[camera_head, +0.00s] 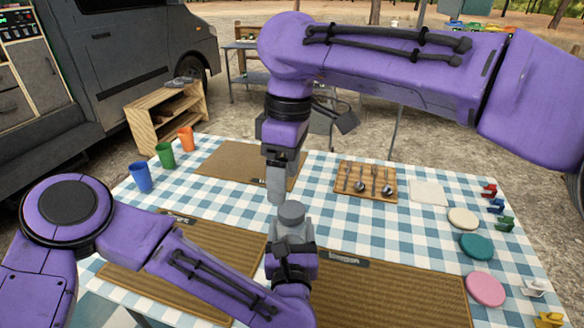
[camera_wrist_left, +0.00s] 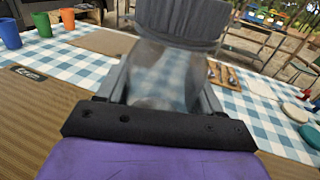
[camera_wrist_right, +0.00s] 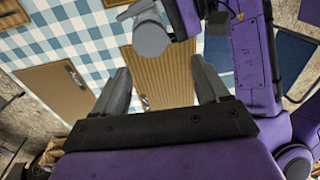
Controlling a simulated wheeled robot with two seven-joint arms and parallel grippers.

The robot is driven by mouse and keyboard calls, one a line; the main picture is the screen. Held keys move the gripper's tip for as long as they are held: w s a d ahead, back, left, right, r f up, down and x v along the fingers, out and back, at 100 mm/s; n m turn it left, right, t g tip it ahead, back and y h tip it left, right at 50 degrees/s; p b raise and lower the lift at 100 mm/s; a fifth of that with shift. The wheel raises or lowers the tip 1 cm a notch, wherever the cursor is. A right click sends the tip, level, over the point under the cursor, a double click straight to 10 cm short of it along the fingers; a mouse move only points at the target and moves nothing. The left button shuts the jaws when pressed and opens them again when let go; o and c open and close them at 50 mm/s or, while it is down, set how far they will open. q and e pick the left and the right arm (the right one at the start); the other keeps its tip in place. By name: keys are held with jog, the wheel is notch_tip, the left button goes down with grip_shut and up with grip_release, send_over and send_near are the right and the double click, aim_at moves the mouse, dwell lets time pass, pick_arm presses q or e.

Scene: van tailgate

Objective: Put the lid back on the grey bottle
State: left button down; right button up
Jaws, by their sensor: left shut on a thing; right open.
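The grey bottle (camera_head: 290,232) is upright in my left gripper (camera_head: 291,250), held over the near part of the table. In the left wrist view the bottle's see-through body (camera_wrist_left: 165,75) is between the fingers, and a grey ribbed lid (camera_wrist_left: 182,20) sits on its top. The lid (camera_head: 291,211) also shows from above in the right wrist view (camera_wrist_right: 151,40). Whether it is fully seated cannot be told. My right gripper (camera_head: 276,190) points down just above and behind the lid. In the right wrist view its fingers (camera_wrist_right: 160,82) are apart with nothing between them.
Blue (camera_head: 141,177), green (camera_head: 165,155) and orange (camera_head: 186,139) cups stand at the left edge. A wooden cutlery tray (camera_head: 345,187) lies right of centre. Pink (camera_head: 485,289), teal (camera_head: 476,246) and cream (camera_head: 463,218) plates line the right. Woven mats (camera_head: 390,295) cover the near side.

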aim_at(291, 210)
jog(key=n, duration=0.1)
jog(key=r+n, duration=0.1)
jog(key=shift+w+d+n, duration=0.1)
jog(key=shift+d+n, duration=0.2)
jog(key=shift+d, duration=0.05)
jog(key=shift+d+n+t+h, duration=0.1)
jog(key=shift+n+t+h, duration=0.25)
jog(key=shift+n, duration=0.55)
jog(key=shift+d, duration=0.1)
jog(key=shift+f, duration=4)
jog(key=c, duration=1.1)
